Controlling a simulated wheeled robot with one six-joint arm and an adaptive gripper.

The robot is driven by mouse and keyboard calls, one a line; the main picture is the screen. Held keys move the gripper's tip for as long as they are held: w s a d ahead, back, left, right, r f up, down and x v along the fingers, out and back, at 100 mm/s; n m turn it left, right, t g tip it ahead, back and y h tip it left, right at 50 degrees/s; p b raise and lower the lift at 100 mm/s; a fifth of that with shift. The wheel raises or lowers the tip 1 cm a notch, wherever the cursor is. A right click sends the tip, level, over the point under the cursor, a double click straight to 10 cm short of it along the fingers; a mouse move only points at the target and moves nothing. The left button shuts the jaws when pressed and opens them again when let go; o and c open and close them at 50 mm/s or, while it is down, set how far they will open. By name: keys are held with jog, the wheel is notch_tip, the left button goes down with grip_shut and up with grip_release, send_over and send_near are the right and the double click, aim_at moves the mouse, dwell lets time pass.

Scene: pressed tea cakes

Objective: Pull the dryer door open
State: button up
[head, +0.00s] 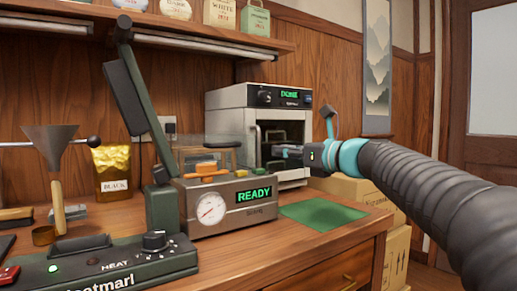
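The dryer (228,97) is a steel box at the back right of the bench, with a lit green display that seems to read DONE. A pale upright handle bar (257,143) stands at the left of its dark front opening or window. My gripper (277,152) reaches in from the right, in front of that dark area, a little right of the bar. Its dark fingers blend into the dark front, so their gap and any contact are unclear. I cannot tell whether the door stands ajar.
A press (140,90) with a raised arm stands at left front. A steel unit (235,222) reading READY, with a gauge, sits before the dryer. A green mat (322,214) lies clear on the bench. Cardboard boxes (397,245) stand at right.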

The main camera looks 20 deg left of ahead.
aim_at(259, 166)
jog(key=p+x, duration=0.1)
jog(key=x, duration=0.8)
jog(key=shift+s, duration=0.1)
grip_shut()
